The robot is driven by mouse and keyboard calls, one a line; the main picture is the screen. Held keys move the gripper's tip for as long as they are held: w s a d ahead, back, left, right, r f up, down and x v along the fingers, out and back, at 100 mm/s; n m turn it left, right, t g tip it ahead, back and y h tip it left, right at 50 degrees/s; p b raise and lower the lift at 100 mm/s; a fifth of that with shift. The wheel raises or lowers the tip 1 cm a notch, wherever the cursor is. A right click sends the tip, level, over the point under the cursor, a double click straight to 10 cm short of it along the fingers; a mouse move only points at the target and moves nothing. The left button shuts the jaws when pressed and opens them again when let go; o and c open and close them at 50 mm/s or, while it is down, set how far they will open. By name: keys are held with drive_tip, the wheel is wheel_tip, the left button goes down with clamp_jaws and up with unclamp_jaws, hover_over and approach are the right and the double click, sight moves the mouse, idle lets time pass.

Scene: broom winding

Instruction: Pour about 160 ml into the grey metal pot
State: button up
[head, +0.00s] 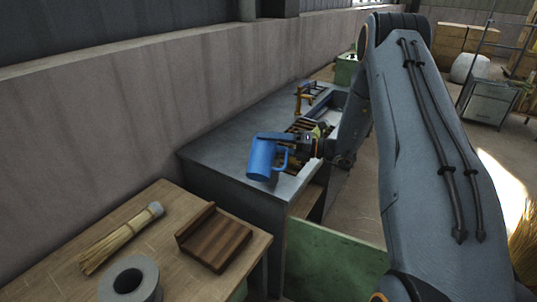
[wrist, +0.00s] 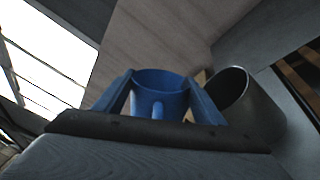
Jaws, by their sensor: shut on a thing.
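A blue mug (head: 263,158) with a side handle is held over the near end of the grey workbench, leaning slightly in the head view. My gripper (head: 292,143) is shut on the mug from its handle side. In the wrist view the mug (wrist: 160,92) sits between the two fingers of my gripper (wrist: 160,100), its handle facing the camera. The grey metal pot (wrist: 257,108) is beside it on the right in the wrist view, its opening partly showing. I cannot make out the pot in the head view. The contents of both vessels are not visible.
A nearer wooden table (head: 165,205) holds a straw bundle (head: 120,238), a brown wooden block (head: 214,238) and a grey ring (head: 112,287). A green panel (head: 330,262) stands in front.

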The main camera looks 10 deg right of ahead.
drive_tip(key=shift+w+r+m+p, duration=0.25)
drive_tip(key=shift+m+p, duration=0.05)
drive_tip(key=shift+m, duration=0.7)
idle(1.8)
drive_tip(key=shift+w+d+m, duration=0.25)
drive_tip(key=shift+w+m, duration=0.1)
drive_tip(key=shift+m, duration=0.05)
idle(0.9)
drive_tip(key=shift+s, duration=0.1)
drive_tip(key=shift+s+a+n, duration=0.2)
drive_tip(key=shift+s+n, duration=0.15)
drive_tip(key=shift+n, duration=0.25)
drive_tip(key=n, duration=0.1)
drive_tip(key=f+n+b, duration=0.1)
drive_tip(key=n, duration=0.1)
drive_tip(key=s+n+b, duration=0.1)
drive_tip(key=shift+a+f+n, duration=0.2)
drive_tip(key=shift+a+n, duration=0.05)
drive_tip(key=shift+n, duration=0.05)
drive_tip(key=shift+s+a+f+n, duration=0.1)
drive_tip(key=shift+s+n, duration=0.15)
drive_tip(key=shift+n, duration=0.25)
idle(1.0)
